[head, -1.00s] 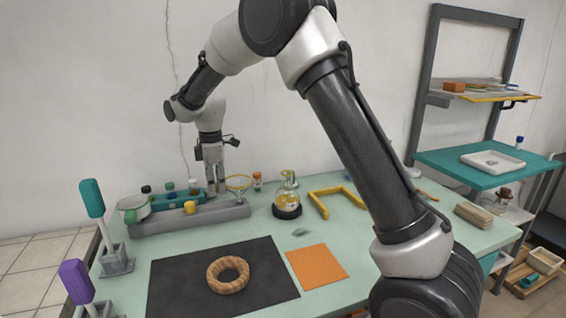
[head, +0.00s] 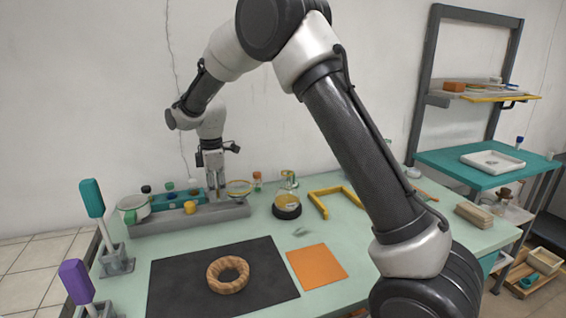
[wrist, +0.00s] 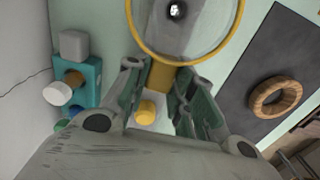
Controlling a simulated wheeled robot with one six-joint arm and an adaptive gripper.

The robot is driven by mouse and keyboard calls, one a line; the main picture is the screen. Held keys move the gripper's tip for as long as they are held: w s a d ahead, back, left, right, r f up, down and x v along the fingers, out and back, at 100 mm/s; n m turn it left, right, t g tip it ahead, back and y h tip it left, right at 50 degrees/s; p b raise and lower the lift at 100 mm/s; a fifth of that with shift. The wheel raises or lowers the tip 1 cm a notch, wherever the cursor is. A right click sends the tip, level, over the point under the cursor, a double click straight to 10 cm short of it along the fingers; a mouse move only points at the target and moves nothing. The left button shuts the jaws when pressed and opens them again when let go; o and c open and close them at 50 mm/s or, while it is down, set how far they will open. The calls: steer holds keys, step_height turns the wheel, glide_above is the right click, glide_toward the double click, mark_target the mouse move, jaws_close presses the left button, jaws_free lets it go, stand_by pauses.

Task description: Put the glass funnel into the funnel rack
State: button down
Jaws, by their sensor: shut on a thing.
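My gripper (head: 217,188) is shut on the glass funnel (head: 250,188) at the back of the table. In the wrist view, my gripper (wrist: 158,74) has its fingers around a yellow tab beside the funnel's round yellow rim (wrist: 239,22). The clear bowl is hard to see. The long grey funnel rack (head: 160,226) lies below the funnel. In the wrist view, the rack (wrist: 196,12) shows through the rim, with a dark round hole with a bright centre inside the ring. I cannot tell whether the stem is in the hole.
A yellow knob (head: 190,208), a teal block with caps (head: 160,202) and a white-green pot (head: 131,212) crowd the rack's left. A flask (head: 287,195) and a yellow bracket (head: 318,205) stand right. A wooden ring (head: 228,286) lies on the black mat (head: 180,285) in front.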

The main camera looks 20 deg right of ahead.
steer(key=shift+f, duration=0.1)
steer(key=c, duration=1.1)
jaws_free()
steer(key=shift+r, duration=4)
steer(key=shift+r, duration=0.1)
